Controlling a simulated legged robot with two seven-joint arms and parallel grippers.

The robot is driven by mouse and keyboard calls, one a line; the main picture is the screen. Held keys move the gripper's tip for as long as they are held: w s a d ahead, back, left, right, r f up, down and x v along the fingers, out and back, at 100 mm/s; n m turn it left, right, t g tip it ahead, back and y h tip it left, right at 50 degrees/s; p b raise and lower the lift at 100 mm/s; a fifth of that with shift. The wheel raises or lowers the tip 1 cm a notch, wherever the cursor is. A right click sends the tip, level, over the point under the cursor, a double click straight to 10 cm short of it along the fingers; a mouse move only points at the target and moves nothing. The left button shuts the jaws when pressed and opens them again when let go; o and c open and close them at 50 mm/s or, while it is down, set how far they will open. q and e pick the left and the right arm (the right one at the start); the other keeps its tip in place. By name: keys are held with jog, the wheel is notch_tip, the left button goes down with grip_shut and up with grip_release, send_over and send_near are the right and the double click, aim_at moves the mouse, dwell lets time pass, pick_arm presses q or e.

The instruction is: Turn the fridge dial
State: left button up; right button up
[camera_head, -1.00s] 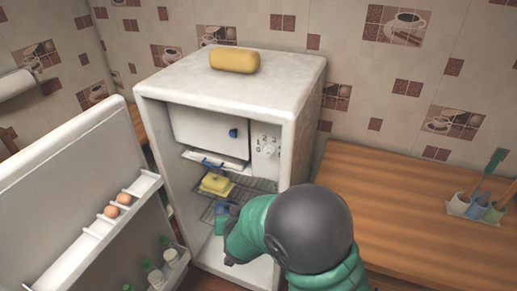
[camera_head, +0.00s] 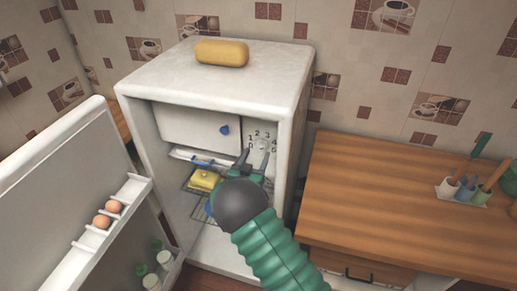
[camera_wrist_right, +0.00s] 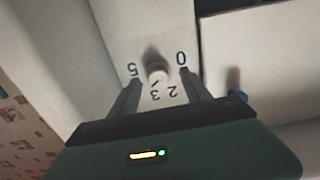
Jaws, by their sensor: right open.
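The fridge (camera_head: 295,95) stands open, its door (camera_head: 60,190) swung out to the left. The dial (camera_head: 262,143) is a small light knob on the inner right panel, ringed by printed numbers. In the right wrist view the dial (camera_wrist_right: 157,69) shows between the two fingers, with the numbers upside down. My right gripper (camera_head: 256,153) is inside the fridge, open, just in front of the dial; its fingers also show in the wrist view (camera_wrist_right: 161,76). Gaps show on both sides of the knob, and I cannot tell how deep the fingers reach. My left gripper is not in view.
A freezer flap with a blue knob (camera_head: 224,129) is left of the dial. A yellow block (camera_head: 204,180) lies on the rack below. A yellow loaf-shaped object (camera_head: 222,52) sits on top. Eggs (camera_head: 107,214) and bottles (camera_head: 158,269) fill door shelves. A wooden counter (camera_head: 385,195) is at right.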

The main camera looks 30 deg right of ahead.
aim_at(260, 151)
jog(key=shift+w+d+r, duration=0.3)
jog(key=shift+w+d, duration=0.25)
jog(key=shift+d, duration=0.05)
jog(key=shift+w+d+f, duration=0.15)
jog(key=shift+w+d, duration=0.05)
jog(key=shift+d, duration=0.2)
jog(key=shift+w+d+f, duration=0.1)
jog(key=shift+d+f, duration=0.1)
jog(key=shift+d, duration=0.1)
jog(key=shift+c, duration=0.5)
jog(key=shift+d, duration=0.1)
jog(key=shift+c, duration=1.1)
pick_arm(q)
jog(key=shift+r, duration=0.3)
pick_arm(e)
jog(key=shift+a, duration=0.2)
jog(key=c, duration=0.9)
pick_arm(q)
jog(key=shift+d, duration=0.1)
pick_arm(e)
jog(key=shift+o, duration=0.2)
jog(key=shift+n, duration=1.4)
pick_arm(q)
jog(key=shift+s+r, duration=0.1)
pick_arm(e)
jog(key=shift+n, duration=1.8)
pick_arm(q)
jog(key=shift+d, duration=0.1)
